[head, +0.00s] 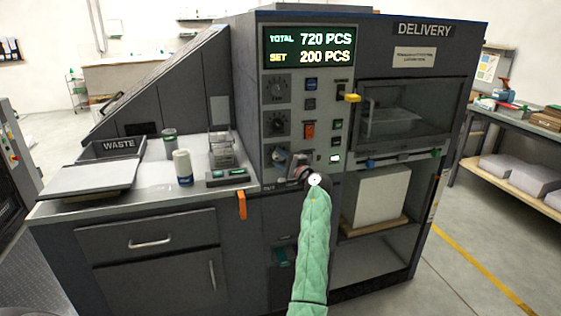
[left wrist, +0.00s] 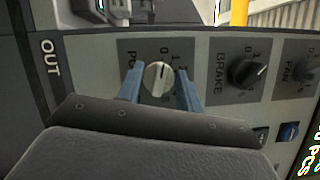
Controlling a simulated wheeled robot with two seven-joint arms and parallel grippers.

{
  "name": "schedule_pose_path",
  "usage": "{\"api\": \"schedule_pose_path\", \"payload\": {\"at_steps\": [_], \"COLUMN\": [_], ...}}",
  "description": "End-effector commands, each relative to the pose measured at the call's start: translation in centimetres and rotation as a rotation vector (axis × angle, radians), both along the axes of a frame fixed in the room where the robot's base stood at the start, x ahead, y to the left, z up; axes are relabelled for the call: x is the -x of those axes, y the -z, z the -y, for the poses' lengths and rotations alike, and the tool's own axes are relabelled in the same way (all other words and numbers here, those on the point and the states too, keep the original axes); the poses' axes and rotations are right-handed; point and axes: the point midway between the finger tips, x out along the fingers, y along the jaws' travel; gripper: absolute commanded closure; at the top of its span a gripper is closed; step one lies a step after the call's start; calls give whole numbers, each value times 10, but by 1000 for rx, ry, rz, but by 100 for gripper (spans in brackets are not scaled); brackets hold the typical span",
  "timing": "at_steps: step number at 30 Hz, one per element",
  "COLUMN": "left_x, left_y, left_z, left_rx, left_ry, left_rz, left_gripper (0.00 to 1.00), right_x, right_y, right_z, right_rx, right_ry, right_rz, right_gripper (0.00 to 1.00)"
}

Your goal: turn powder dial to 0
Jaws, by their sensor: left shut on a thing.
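The powder dial (left wrist: 155,82) is a round, light grey knob on a dark plate, its label partly covered. In the left wrist view a pale pointer line on it stands close to the printed 0, which appears above the knob. My left gripper (left wrist: 160,72) has its two blue fingers on either side of the dial and is shut on it. In the head view my left gripper (head: 299,171) is at the lower part of the control panel and largely hides the dial. My right gripper is not in view.
The brake dial (left wrist: 246,73) and fan dial (left wrist: 307,80) are close by on the same panel; in the head view they sit above my gripper. A display (head: 310,47) reads total 720 and set 200. A counter (head: 150,185) with a bottle (head: 183,168) is at left.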

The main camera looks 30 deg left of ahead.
Motion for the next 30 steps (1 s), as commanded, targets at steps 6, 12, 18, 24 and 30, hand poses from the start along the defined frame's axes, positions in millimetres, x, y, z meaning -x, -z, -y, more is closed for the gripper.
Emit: {"api": "schedule_pose_path", "payload": {"at_steps": [6, 12, 18, 24, 30], "left_x": [0, 0, 1, 8, 17], "left_y": [1, 0, 1, 6, 8], "left_z": [0, 0, 3, 25, 54], "left_rx": [1, 0, 0, 2, 1], "left_ry": [1, 1, 1, 2, 2], "left_rz": [0, 0, 0, 0, -1], "left_gripper": [54, 43, 43, 43, 43], "right_x": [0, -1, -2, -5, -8], "right_y": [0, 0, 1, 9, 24], "right_z": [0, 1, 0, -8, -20], "right_rx": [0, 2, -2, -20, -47], "right_ry": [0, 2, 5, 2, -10], "right_rz": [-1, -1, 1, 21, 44], "right_gripper": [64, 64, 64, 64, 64]}}
